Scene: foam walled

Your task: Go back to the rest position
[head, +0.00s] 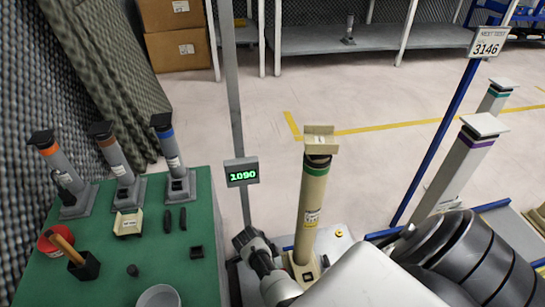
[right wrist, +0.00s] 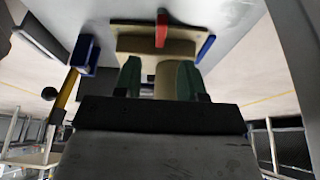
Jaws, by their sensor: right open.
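My right gripper (right wrist: 159,78) shows in the right wrist view. Its two green-padded fingers are apart, with a beige part (right wrist: 160,45) seen just beyond and between them. I cannot tell whether they touch it. In the head view my right arm comes in from the lower right, past the foot of a tall beige column (head: 311,205). The arm partly hides that foot, and I cannot make out the fingertips there. The column stands upright with a beige cap (head: 320,138). My left gripper is in neither view.
A green table (head: 150,250) at left holds several grey instruments, a red pot (head: 47,243) and small parts. A post with a display reading 1090 (head: 242,172) stands beside the column. White columns (head: 462,165) and a blue post (head: 440,135) stand at right. Floor behind is clear.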

